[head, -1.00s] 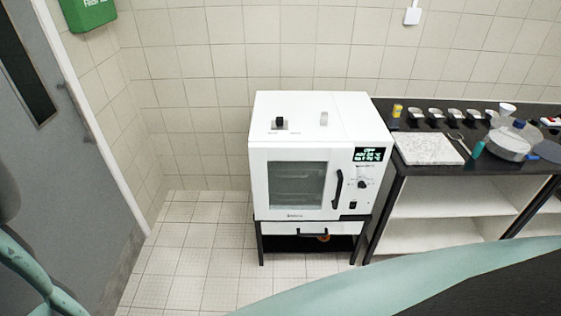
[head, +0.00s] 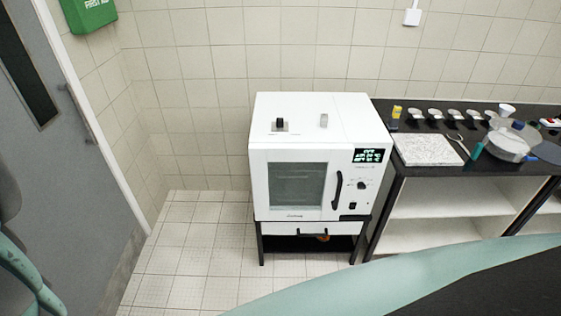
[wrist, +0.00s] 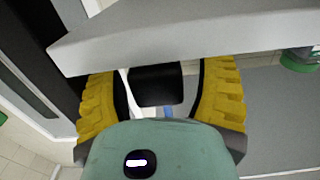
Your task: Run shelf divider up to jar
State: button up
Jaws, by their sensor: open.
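My gripper (wrist: 162,75) shows in the wrist view with its two yellow ribbed fingers spread apart. A black block (wrist: 155,84) shows between the fingers, with clear gaps to both. I cannot tell whether it is the shelf divider. A pale grey board edge (wrist: 190,30) crosses the top of the wrist view, beyond the fingers. A green-ended, partly clear item (wrist: 300,60) is cut off at the right edge; it may be the jar, but I cannot be sure. Neither the gripper nor a clear shelf divider shows in the head view.
A white oven (head: 300,180) stands on a black-legged stand against the tiled wall. To its right is a dark bench (head: 400,115) with a speckled slab (head: 428,149), scoops and a funnel, above white shelves (head: 450,202). The tiled floor left of the oven is clear.

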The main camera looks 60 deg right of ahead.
jog(key=shift+w, duration=0.2)
dwell(0.3)
jog(key=shift+a, duration=0.1)
grip_shut()
dwell(0.3)
